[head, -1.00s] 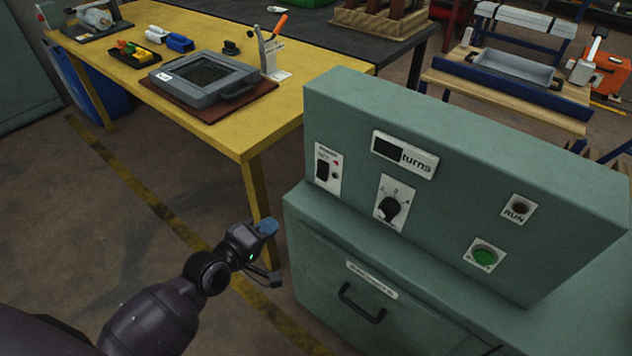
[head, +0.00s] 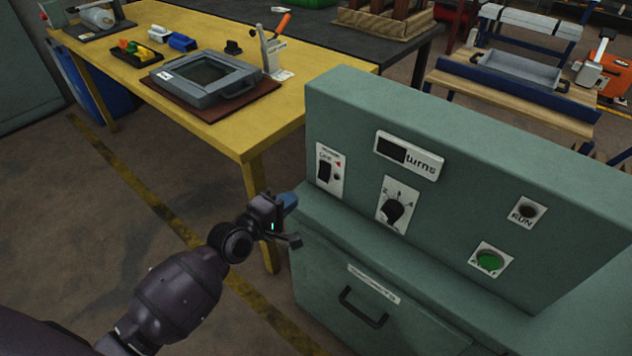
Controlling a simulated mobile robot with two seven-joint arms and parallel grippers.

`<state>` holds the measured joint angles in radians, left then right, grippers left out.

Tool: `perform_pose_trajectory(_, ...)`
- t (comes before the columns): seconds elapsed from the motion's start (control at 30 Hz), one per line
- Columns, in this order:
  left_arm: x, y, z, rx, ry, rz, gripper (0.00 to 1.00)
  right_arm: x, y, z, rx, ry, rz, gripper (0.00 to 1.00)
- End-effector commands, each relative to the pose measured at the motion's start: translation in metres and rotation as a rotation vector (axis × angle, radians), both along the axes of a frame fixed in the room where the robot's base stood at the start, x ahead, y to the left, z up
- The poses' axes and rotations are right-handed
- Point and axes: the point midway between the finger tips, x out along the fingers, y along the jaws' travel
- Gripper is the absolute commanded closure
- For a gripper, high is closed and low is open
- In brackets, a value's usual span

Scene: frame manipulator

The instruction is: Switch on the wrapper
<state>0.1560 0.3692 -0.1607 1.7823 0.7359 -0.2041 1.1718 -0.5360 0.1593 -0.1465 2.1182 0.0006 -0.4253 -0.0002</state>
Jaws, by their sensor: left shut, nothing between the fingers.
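The wrapper's green control cabinet (head: 450,190) fills the right half of the head view. Farther right are a dark RUN lamp (head: 527,210) and a green button (head: 489,260). My left gripper (head: 290,200) is shut and empty, with blue fingertips near the cabinet's left edge, below and left of the rocker switch, apart from it. My right gripper is not seen.
A lower cabinet with a black drawer handle (head: 363,308) sits below the panel. A yellow table (head: 215,130) with a grey framed tray (head: 205,77) stands behind at left. Open floor (head: 100,240) lies left of the cabinet.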

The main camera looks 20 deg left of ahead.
Motion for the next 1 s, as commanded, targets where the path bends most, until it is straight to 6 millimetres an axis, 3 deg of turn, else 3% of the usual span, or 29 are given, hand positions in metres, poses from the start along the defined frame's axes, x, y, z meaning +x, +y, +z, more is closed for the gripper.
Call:
perform_pose_trajectory(0.5,0.076,-0.028,-0.014,0.001,0.004,-0.001,1.0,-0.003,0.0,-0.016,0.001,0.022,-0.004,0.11)
perform_pose_trajectory(0.7,0.089,-0.032,-0.015,0.002,0.002,0.0,1.0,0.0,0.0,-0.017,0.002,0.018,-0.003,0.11)
perform_pose_trajectory(1.0,0.092,-0.033,-0.014,0.001,0.001,0.0,1.0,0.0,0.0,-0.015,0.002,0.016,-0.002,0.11)
